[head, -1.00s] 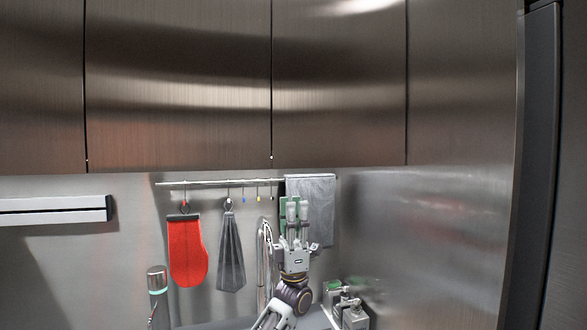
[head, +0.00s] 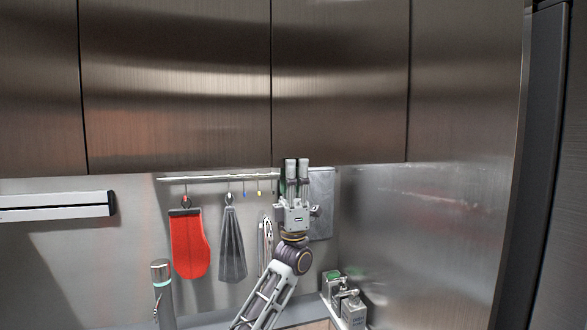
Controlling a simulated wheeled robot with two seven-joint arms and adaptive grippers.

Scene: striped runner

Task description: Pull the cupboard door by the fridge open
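The cupboard door (head: 340,80) nearest the fridge is a flat brushed-metal wall-cupboard front with no handle that I can see. It looks closed, flush with the neighbouring door. My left gripper (head: 297,164) points upward, its fingertips in front of or just under that door's lower edge, near its left corner. Whether they touch is unclear. Nothing shows held. The dark fridge edge (head: 540,150) stands at the far right. My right gripper is out of view.
Another cupboard door (head: 175,85) adjoins on the left. Below hang a rail (head: 215,179), a red mitt (head: 188,245), a grey cloth (head: 232,247) and a grey towel (head: 322,205). Small containers (head: 352,310) stand on the counter, lower right. A metal side panel (head: 440,230) bounds the right.

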